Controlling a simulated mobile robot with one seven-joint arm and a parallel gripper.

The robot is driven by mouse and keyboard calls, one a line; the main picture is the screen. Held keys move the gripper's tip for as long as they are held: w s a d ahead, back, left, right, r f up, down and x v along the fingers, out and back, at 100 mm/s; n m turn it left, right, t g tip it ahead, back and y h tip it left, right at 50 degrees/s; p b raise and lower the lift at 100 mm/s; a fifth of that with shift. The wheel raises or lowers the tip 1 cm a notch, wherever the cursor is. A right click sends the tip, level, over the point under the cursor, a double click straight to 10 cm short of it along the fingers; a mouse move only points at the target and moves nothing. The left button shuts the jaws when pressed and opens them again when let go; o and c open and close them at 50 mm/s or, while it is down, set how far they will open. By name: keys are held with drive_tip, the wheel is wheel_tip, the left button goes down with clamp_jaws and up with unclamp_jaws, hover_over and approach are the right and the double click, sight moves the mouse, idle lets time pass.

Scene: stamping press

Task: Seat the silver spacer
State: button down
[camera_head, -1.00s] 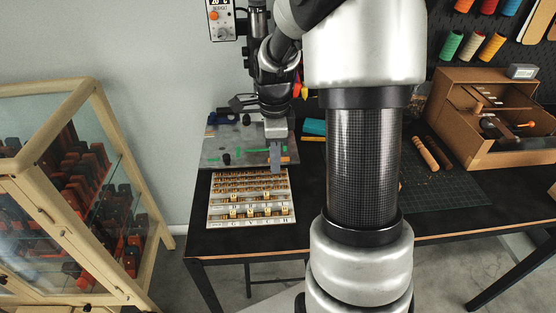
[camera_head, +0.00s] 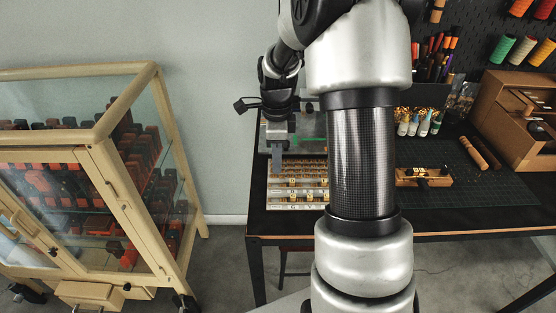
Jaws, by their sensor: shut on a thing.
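My gripper (camera_head: 278,160) points down at the far left corner of the type tray (camera_head: 296,207). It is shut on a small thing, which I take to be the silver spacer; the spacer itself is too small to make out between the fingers. The tray is pale and holds rows of brass pieces. The grey press plate (camera_head: 310,147), with a green strip on it, lies behind the tray and is partly hidden by my arm.
A glass-sided wooden cabinet (camera_head: 128,112) with red and black items stands at the left. On the black table are a cutting mat (camera_head: 480,190), a small brass-and-wood tool (camera_head: 424,177) and several small bottles (camera_head: 420,123).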

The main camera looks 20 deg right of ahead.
drive_tip(key=shift+f, duration=0.1)
idle(0.4)
drive_tip(key=b, duration=0.3)
hover_over(277, 186)
drive_tip(key=shift+f, duration=2.15)
drive_tip(key=shift+f, duration=0.2)
drive_tip(key=shift+f+b, duration=0.6)
drive_tip(key=shift+f, duration=0.15)
drive_tip(key=c, duration=1.7)
unclamp_jaws()
drive_tip(key=shift+r, duration=0.1)
wheel_tip(277, 186, up, 17)
drive_tip(key=shift+r+p, duration=0.2)
drive_tip(key=shift+p, duration=0.75)
